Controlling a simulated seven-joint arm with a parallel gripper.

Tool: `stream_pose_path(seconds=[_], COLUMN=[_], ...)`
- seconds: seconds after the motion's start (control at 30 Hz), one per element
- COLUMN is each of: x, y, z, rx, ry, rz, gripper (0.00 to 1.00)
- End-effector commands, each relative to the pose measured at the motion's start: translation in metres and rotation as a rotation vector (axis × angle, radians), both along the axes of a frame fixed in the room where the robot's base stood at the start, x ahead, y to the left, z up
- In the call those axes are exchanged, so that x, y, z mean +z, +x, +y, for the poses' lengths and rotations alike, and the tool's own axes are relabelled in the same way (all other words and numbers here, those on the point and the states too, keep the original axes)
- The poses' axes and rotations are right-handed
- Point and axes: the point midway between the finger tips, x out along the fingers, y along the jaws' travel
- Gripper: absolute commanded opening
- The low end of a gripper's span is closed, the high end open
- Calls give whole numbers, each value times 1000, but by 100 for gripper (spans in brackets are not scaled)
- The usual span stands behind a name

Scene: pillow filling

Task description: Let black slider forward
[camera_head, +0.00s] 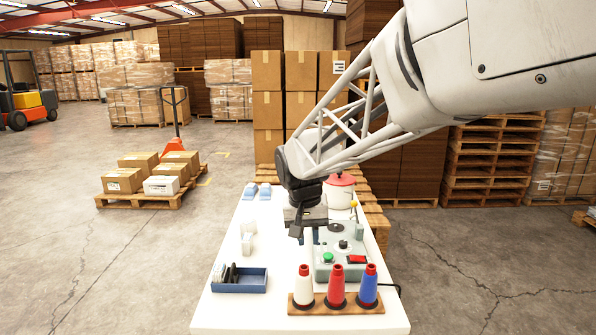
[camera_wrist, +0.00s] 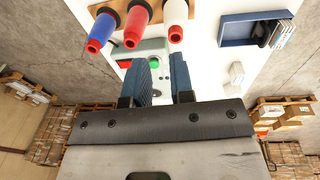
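A grey-green control box (camera_head: 322,272) stands on the white table, with a green button (camera_head: 328,257) and a red switch (camera_head: 357,259). A small black control (camera_head: 343,244) on its top may be the black slider; its shape is too small to tell. My gripper (camera_head: 308,238) points down just left of and behind this control, apart from it as far as I can see. In the wrist view its two blue fingers (camera_wrist: 160,62) are spread with nothing between them, and the green button (camera_wrist: 154,63) shows beyond the gap. The wrist view does not clearly show the slider.
Three thread cones, white (camera_head: 304,287), red (camera_head: 336,288) and blue (camera_head: 367,287), stand on a wooden base at the table's front. A blue tray (camera_head: 250,287) with dark tools lies left. White pieces (camera_head: 248,240) stand behind it. A red-lidded white container (camera_head: 340,192) stands at the back.

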Motion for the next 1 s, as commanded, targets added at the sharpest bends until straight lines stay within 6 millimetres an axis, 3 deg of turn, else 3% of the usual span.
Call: stream_pose_path(seconds=[0.2, 0.5, 1.0], x=[13, 19, 7], y=[-46, -111, -221], z=[-41, -86, -140], rx=[-4, -2, 0], ry=[20, 44, 68], rz=[-25, -58, -123], gripper=[22, 22, 22])
